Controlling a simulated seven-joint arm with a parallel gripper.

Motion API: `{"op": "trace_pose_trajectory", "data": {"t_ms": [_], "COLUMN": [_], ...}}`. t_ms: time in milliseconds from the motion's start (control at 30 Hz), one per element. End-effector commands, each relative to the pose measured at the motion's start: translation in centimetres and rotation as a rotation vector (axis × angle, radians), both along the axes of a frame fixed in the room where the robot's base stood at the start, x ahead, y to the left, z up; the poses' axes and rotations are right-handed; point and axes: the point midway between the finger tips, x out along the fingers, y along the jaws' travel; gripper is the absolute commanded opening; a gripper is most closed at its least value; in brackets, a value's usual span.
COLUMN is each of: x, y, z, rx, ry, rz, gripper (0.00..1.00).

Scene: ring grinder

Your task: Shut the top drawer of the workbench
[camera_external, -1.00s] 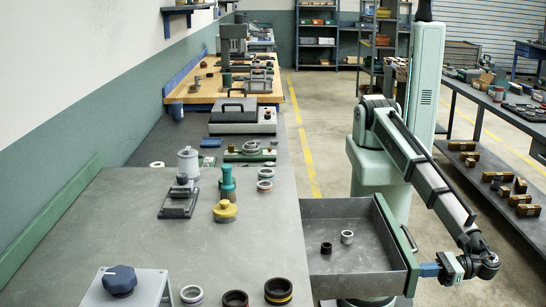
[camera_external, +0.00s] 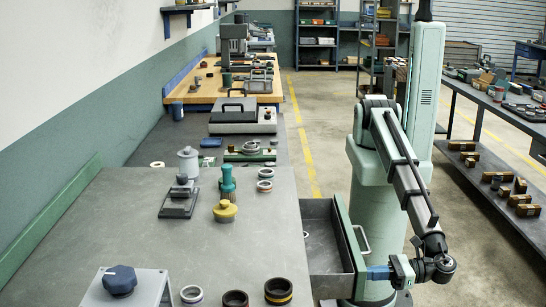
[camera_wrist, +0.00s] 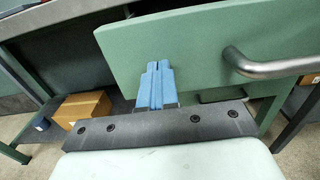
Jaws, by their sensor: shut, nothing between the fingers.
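The top drawer (camera_external: 323,208) of the workbench (camera_external: 200,250) is partly open, sticking out from the bench's right side. Its green front panel (camera_external: 348,232) carries a metal bar handle (camera_external: 362,240), which also shows in the wrist view (camera_wrist: 270,67). My gripper (camera_external: 370,273) has blue fingers, shut and empty. In the wrist view, the fingertips (camera_wrist: 156,66) are against or very close to the outer face of the green front panel (camera_wrist: 200,40), left of the handle and not around it.
Rings, a yellow-based part (camera_external: 225,211) and a box with a blue knob (camera_external: 119,280) stand on the benchtop. A cardboard box (camera_wrist: 82,108) lies on a low shelf in the wrist view.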

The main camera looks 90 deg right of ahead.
Motion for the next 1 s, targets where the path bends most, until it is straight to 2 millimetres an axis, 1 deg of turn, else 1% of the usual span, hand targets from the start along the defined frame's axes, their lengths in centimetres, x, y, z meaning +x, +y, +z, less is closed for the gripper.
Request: {"op": "trace_pose_trajectory", "data": {"t_ms": [33, 200, 400, 500, 600, 700, 833, 1000], "x": [1.7, 6.4, 11.2, 13.2, 14.8, 15.9, 16.9, 17.5], "y": [-0.1, -0.1, 0.0, 0.0, 0.0, 0.1, 0.0, 0.0], "z": [0.0, 0.0, 0.0, 0.0, 0.0, 0.0, 0.0, 0.0], "rx": [0.000, 0.000, 0.000, 0.000, 0.000, 0.000, 0.000, 0.000], "ry": [0.000, 0.000, -0.001, -0.001, 0.000, 0.000, -0.001, -0.001], "rz": [-0.005, -0.004, -0.003, -0.003, -0.002, 0.000, -0.001, -0.001], "gripper": [0.00, 0.00, 0.00, 0.00, 0.00, 0.00, 0.00, 0.00]}}
